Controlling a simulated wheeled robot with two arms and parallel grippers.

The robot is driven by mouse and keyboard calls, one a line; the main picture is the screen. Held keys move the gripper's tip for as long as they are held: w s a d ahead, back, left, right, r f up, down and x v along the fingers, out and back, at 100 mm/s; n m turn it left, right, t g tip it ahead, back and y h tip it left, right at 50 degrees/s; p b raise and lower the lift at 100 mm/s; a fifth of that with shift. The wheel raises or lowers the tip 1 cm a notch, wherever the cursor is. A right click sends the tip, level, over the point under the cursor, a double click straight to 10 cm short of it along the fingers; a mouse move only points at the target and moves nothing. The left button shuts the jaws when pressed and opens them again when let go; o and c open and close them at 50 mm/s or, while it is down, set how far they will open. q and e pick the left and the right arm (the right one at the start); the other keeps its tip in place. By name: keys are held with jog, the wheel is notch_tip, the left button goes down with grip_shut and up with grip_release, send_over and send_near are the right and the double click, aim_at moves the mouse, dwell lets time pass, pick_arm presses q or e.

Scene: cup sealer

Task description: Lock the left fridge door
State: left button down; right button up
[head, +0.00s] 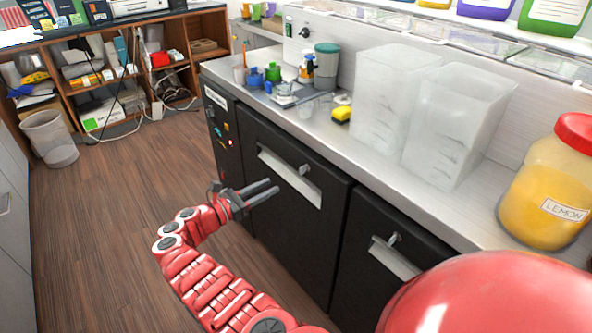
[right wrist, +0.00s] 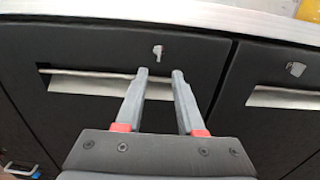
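The left fridge door (head: 300,235) is black and looks closed, with a pale recessed handle (head: 311,191) and a small metal key or latch (head: 305,169) above the handle. In the right wrist view the same door (right wrist: 50,120) shows its key (right wrist: 157,51) just beyond my fingertips, with the handle (right wrist: 70,86) partly behind them. My right gripper (head: 278,188) is open and empty in front of this door. Its two fingers (right wrist: 160,75) are apart and point toward the door below the key. I cannot tell whether the fingertips touch anything. My left gripper is not in view.
The right fridge door (head: 365,275) has its own key (head: 394,238). A waste bin (head: 50,140) stands at the left. The wooden floor (head: 110,230) is clear.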

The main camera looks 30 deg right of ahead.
aim_at(303, 170)
jog(key=w+d, duration=0.1)
jog(key=d, duration=0.9)
jog(key=shift+d, duration=0.4)
jog(key=shift+f, duration=0.1)
grip_shut()
